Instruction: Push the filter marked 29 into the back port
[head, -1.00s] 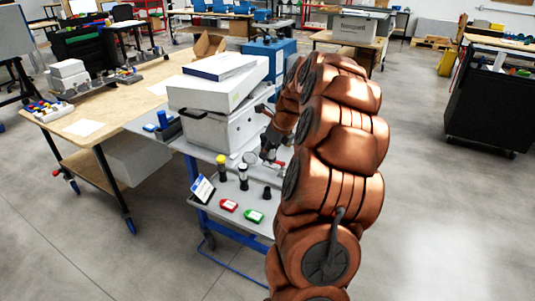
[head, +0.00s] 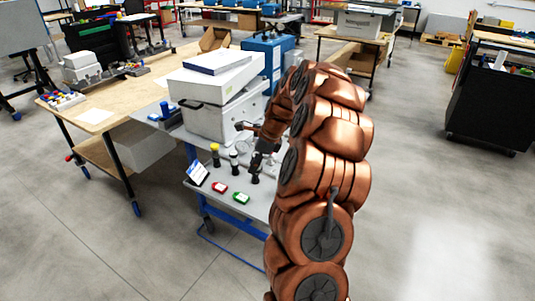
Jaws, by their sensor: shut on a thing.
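On the grey bench top three small upright filters stand in a row: one with a yellow cap (head: 214,154), one pale and dark (head: 233,161), and a dark one (head: 255,178) at the right. My gripper (head: 257,170) points down at the right-hand dark one and is shut on it at its top. The marks on the filters are too small to read, so I cannot tell which is 29. A grey analyser-like housing (head: 208,122) stands behind. I cannot make out the back port; my arm hides part of the bench's right side.
A tilted white sign (head: 197,174), a red piece (head: 219,187) and a green piece (head: 241,198) lie towards the bench's front. A blue box (head: 272,58) stands behind the housing. A wooden table (head: 125,90) is at the left. Open floor lies in front.

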